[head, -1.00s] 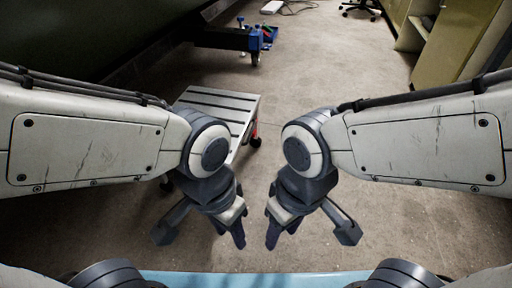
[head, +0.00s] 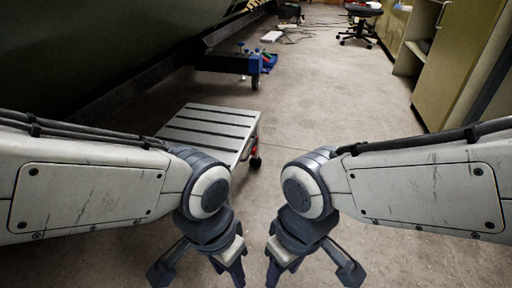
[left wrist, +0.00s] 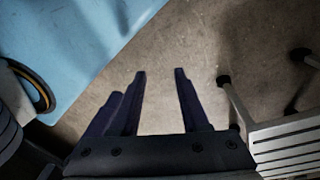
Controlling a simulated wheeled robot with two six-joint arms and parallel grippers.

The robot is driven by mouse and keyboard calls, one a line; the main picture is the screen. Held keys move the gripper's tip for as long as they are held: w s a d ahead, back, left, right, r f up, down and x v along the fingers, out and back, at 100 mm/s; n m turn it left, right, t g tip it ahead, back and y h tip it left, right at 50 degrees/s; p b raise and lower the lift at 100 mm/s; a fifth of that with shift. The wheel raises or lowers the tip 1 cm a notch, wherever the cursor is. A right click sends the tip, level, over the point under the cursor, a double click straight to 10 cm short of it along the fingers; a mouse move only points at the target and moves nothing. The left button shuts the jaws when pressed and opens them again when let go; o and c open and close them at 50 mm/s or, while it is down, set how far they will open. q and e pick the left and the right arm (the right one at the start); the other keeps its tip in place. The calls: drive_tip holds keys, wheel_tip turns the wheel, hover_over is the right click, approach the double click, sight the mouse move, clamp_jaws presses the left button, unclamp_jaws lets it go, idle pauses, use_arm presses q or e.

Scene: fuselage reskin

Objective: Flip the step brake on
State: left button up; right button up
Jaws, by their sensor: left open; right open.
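The step (head: 212,128) is a low grey platform with a slatted top, ahead of my left gripper in the head view. A small red part (head: 252,150) shows at its right side, above a dark wheel or foot. I cannot tell whether it is the brake or how it is set. The left wrist view shows the step's edge and legs (left wrist: 290,145) at the right. My left gripper (head: 230,268) is open and empty, apart from the step; its two fingers (left wrist: 160,85) are spread over bare floor. My right gripper (head: 276,268) is open and empty.
A dark fuselage (head: 80,50) fills the upper left. A blue stand (head: 228,64) is behind the step. Cabinets (head: 455,60) line the right, and an office chair (head: 358,22) stands far back. The concrete floor (head: 345,115) right of the step is clear.

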use_arm(q)
drive_tip(key=c, duration=0.5)
drive_tip(key=shift+r, duration=0.3)
clamp_jaws()
wheel_tip(320, 180, up, 26)
drive_tip(key=p, duration=2.6)
drive_tip(key=shift+f, duration=0.2)
